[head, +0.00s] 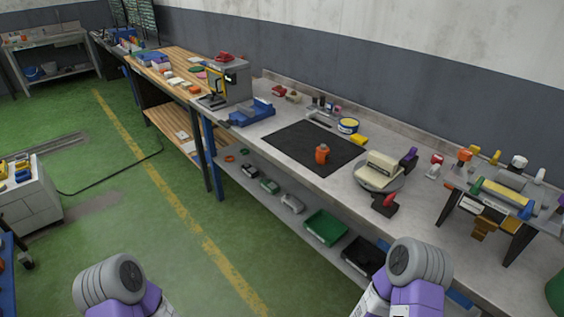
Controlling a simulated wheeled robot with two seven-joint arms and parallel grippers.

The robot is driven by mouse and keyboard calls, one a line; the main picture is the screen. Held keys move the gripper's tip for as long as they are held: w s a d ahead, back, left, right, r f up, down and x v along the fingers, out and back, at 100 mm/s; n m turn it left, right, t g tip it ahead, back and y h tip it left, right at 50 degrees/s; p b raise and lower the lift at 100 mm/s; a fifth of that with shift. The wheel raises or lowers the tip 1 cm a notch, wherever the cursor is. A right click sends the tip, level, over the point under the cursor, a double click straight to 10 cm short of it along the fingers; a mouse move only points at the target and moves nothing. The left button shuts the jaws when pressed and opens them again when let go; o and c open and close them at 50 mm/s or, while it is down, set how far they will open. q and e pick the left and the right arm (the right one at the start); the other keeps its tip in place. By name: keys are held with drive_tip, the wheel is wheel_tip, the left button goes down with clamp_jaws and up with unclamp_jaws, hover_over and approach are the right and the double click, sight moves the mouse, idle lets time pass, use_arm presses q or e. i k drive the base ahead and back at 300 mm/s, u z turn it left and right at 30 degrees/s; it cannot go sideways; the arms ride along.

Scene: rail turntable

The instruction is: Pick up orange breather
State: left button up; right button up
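An orange part (321,153), which looks like the breather, stands upright on a black mat (287,145) on the long grey workbench. It is near the mat's front right corner, with clear mat behind it and to its left. Nothing touches it from the side. Another item with an orange top (464,156) stands farther right by a tool rack. Only links of my two arms show at the bottom edge, well short of the breather. Neither gripper is in view.
Right of the mat, a cream device sits on a round turntable (379,178), with a red-and-black item (387,203) before it. A blue vise (251,112) and grey machine (226,81) stand left. A lower shelf holds a green bin (326,227). Green floor is open at left.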

sight(323, 152)
drive_tip(key=u, duration=0.5)
drive_tip(key=i, duration=1.1)
drive_tip(key=z, duration=0.55)
